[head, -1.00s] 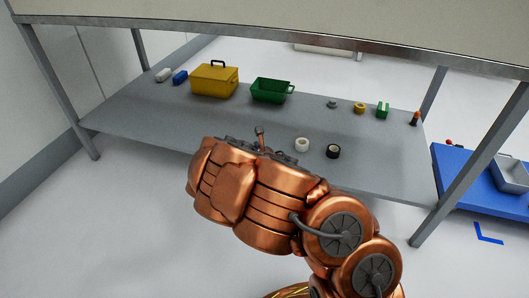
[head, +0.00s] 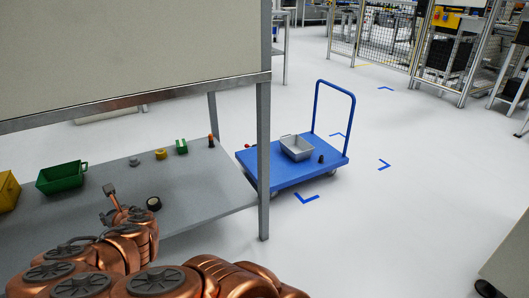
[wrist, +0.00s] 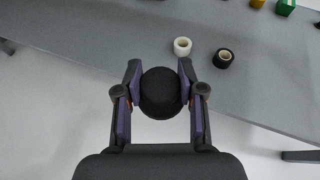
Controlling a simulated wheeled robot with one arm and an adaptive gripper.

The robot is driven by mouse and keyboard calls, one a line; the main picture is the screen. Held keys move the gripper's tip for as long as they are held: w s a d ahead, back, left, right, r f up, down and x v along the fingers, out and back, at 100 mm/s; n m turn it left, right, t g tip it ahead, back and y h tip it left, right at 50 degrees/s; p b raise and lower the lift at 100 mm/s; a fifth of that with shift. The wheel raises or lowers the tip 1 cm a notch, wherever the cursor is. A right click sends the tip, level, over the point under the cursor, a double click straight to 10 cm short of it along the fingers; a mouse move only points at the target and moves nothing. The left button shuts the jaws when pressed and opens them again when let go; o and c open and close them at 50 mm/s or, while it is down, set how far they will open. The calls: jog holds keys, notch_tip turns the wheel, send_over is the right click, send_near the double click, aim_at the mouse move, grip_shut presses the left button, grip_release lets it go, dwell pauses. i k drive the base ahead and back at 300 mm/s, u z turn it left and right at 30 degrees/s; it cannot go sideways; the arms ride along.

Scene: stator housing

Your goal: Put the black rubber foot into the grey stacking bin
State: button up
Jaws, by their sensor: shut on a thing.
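The black rubber foot (wrist: 161,93) is a dark round piece between the two fingers of my gripper (wrist: 160,92) in the wrist view. The fingers press on it from left and right. It is held clear of the floor, just off the shelf's front edge. In the head view my arm hides the gripper's fingers and the foot. The grey stacking bin (head: 297,147) stands upright on the blue cart at the centre right of the head view, well away from my gripper. The part of its inside that shows looks empty.
The blue cart (head: 285,172) has a tall handle and carries a small black piece (head: 321,159) and a red one. A shelf post (head: 263,160) stands between my arm and the cart. The grey shelf (head: 205,185) holds a green bin (head: 62,177) and tape rolls.

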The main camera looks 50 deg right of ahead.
aim_at(294, 147)
jog(key=z, duration=0.7)
jog(key=k, duration=1)
jog(key=z, duration=0.5)
jog(key=i, duration=1.05)
jog(key=z, duration=0.5)
